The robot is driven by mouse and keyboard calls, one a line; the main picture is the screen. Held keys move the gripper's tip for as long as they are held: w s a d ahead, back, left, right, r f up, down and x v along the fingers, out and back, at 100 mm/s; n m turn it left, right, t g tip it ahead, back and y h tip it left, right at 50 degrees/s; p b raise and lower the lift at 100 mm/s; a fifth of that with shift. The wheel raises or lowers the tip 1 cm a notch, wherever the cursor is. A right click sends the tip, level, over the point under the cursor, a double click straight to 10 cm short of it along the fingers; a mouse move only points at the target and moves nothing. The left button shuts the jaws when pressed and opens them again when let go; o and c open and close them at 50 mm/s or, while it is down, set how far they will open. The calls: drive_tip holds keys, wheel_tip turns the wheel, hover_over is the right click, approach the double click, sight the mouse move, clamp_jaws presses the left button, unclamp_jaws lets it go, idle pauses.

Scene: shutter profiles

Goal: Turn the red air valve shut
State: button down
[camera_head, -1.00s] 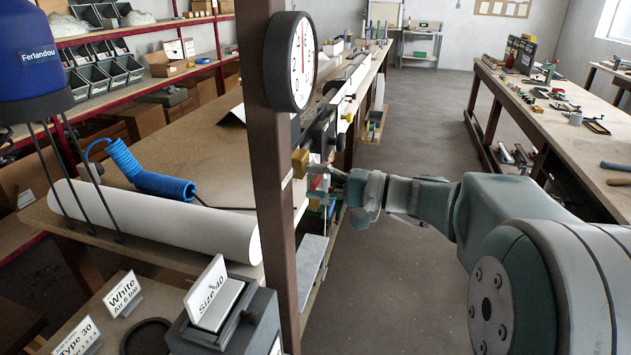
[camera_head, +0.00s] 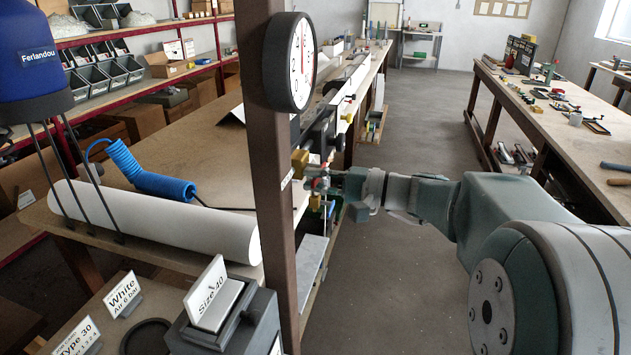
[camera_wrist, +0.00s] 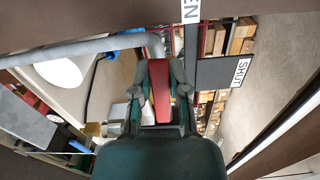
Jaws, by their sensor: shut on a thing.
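The red air valve handle (camera_wrist: 157,85) is a flat red lever in the middle of the wrist view, between the fingers of my gripper (camera_wrist: 159,92). The gripper is shut on it. The lever points up in that view, towards the end of a grey pipe (camera_wrist: 95,47). A SHUT label (camera_wrist: 240,72) is to the right of the lever, apart from it. A second label (camera_wrist: 191,10), cut off to "EN", is at the top. In the head view my gripper (camera_head: 322,183) is beside the bench edge, just right of the post; the valve there is small and mostly hidden.
A brown post (camera_head: 272,180) with a round dial gauge (camera_head: 301,62) stands left of my gripper. The left bench carries a white roll (camera_head: 160,222) and a coiled blue hose (camera_head: 150,178). The floor aisle (camera_head: 420,110) towards the right bench (camera_head: 550,110) is clear.

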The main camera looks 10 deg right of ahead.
drive_tip(key=m, duration=0.1)
drive_tip(key=r+m, duration=0.1)
drive_tip(key=m, duration=0.2)
drive_tip(key=shift+w+d+r, duration=0.1)
drive_tip(key=shift+w+r, duration=0.1)
drive_tip(key=shift+r, duration=0.1)
drive_tip(key=m, duration=0.1)
drive_tip(key=r+m, duration=0.1)
drive_tip(key=m, duration=0.1)
drive_tip(key=w+m, duration=0.1)
drive_tip(key=shift+w+d+r+m, duration=0.1)
drive_tip(key=shift+d+r+m, duration=0.2)
drive_tip(key=shift+d+r, duration=0.1)
drive_tip(key=m, duration=0.2)
drive_tip(key=w+r+m, duration=0.1)
drive_tip(key=shift+w+d+m, duration=0.1)
drive_tip(key=shift+d+m, duration=0.2)
drive_tip(key=shift+w+d+r+m, duration=0.1)
drive_tip(key=shift+w+d+m, duration=0.15)
drive_tip(key=shift+m, duration=0.55)
drive_tip(key=shift+w+d+m, duration=0.1)
drive_tip(key=shift+w+m, duration=0.3)
drive_tip(key=shift+m, duration=0.4)
drive_tip(key=shift+w+d+r+m, duration=0.1)
drive_tip(key=shift+w+d+m, duration=0.15)
drive_tip(key=shift+m, duration=0.55)
drive_tip(key=c, duration=0.6)
unclamp_jaws()
drive_tip(key=shift+w, duration=0.1)
